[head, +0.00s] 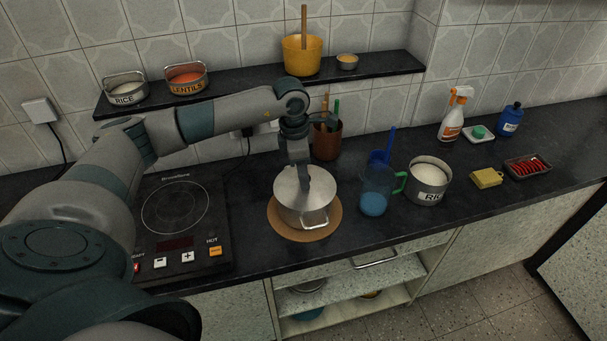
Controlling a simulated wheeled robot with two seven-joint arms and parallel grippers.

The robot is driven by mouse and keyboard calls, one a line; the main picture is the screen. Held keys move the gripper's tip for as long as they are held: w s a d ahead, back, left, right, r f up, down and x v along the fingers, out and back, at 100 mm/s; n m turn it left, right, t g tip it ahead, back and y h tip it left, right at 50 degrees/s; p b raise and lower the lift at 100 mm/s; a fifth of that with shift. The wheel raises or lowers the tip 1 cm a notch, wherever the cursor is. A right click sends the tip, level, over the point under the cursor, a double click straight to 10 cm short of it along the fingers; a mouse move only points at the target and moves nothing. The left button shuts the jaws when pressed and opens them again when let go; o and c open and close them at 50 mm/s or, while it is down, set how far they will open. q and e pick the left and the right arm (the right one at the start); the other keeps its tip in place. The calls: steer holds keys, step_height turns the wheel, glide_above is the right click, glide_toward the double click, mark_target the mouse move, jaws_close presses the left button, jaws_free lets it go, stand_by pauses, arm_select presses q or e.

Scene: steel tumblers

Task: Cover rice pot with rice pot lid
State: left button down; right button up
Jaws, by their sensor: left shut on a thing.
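The steel rice pot (300,217) stands on a round tan mat on the dark counter, with a wire handle at its front. The silvery rice pot lid (290,184) is at the pot's mouth and looks about level. My left gripper (308,190) points down over the middle of the lid and is shut on it; its fingertips hide the grip point. I cannot tell whether the lid rests fully on the rim. My right gripper is out of view.
An induction cooktop (175,207) lies left of the pot. A blue-filled jug (374,193) and a tin of rice (428,184) stand close on the right. A utensil holder (327,142) is behind. A shelf (230,88) runs along the wall.

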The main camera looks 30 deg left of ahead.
arm_select(q)
steer(key=shift+f, duration=0.35)
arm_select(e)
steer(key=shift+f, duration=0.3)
arm_select(q)
steer(key=shift+r, duration=0.1)
steer(key=c, duration=1.4)
jaws_free()
steer(key=shift+r, duration=0.1)
steer(key=shift+r+b, duration=0.5)
steer(key=shift+r, duration=0.1)
steer(key=shift+s+a+r+b, duration=0.25)
steer(key=shift+r+b, duration=0.45)
steer(key=shift+r, duration=1.95)
steer(key=shift+s+a+r+b, duration=0.25)
steer(key=shift+r+b, duration=0.4)
steer(key=shift+r, duration=2)
steer(key=shift+s+a+r+b, duration=0.25)
steer(key=shift+r+b, duration=0.45)
steer(key=shift+r, duration=1.95)
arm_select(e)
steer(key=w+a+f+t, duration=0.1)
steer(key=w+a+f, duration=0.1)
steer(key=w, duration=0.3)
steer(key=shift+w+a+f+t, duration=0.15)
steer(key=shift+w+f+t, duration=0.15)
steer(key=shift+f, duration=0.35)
